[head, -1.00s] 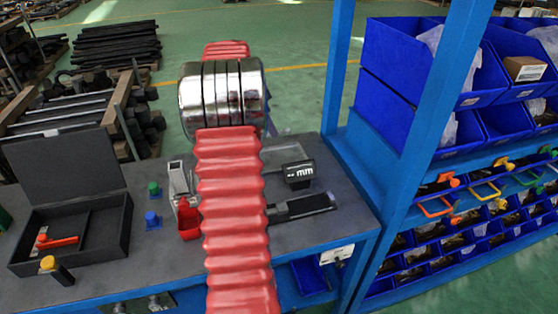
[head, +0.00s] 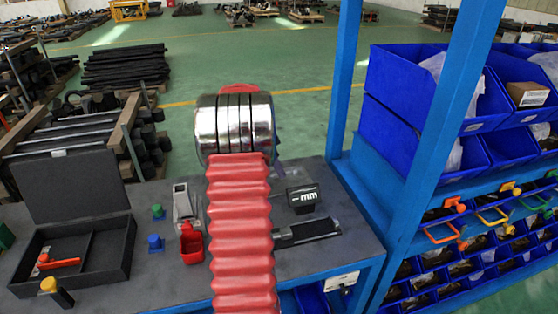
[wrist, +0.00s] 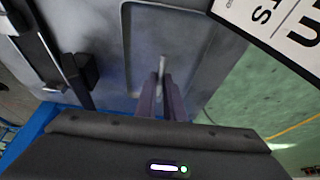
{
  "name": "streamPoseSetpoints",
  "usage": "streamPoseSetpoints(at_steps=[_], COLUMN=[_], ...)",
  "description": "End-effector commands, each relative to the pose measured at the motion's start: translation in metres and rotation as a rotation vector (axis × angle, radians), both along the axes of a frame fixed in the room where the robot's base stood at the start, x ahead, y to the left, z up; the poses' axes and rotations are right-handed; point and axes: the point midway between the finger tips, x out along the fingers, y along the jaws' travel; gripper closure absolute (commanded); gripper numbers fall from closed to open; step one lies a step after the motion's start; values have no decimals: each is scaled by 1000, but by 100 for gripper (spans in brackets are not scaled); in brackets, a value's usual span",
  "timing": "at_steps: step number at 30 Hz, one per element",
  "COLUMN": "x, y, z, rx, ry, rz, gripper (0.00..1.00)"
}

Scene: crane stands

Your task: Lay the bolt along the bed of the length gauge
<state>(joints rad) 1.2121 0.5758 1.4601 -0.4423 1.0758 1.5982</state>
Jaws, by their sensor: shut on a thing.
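My gripper (wrist: 166,98) shows in the wrist view, its two purple-grey fingers close together on a thin pale metal rod, the bolt (wrist: 162,66). The bolt sticks out past the fingertips, over the grey surface; I cannot tell its height above it. In the head view my red-sleeved arm hides gripper and bolt. The length gauge (head: 302,193), with a black "mm" display, stands on the bench just right of my arm. Its dark bed (head: 312,230) is partly hidden by my arm. A dark rail with a block (wrist: 84,70), likely the gauge, shows at left in the wrist view.
On the bench (head: 335,252) are an open black case (head: 112,262), a red bin (head: 191,243), and green and blue knobs. A blue post (head: 342,85) and a rack of blue bins (head: 405,70) stand right. A white lettered plate (wrist: 275,22) shows in the wrist view.

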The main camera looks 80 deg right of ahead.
Motion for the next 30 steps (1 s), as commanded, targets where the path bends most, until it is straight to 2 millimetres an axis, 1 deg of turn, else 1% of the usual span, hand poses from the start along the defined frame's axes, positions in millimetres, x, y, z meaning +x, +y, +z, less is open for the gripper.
streamPoseSetpoints(at_steps=[1, 3, 6, 23, 24, 30], x=[0, 0, 1, 1, 1, 1], y=[0, 1, 1, 1, 1, 1], z=[-8, -16, -23, -29, -30, -29], rx=[1, 1, 0, 0, 0, -1], ry=[1, 0, -1, -1, -1, -2], rz=[1, 0, 3, 1, 1, 2], gripper=[100, 100, 100, 100, 91, 77])
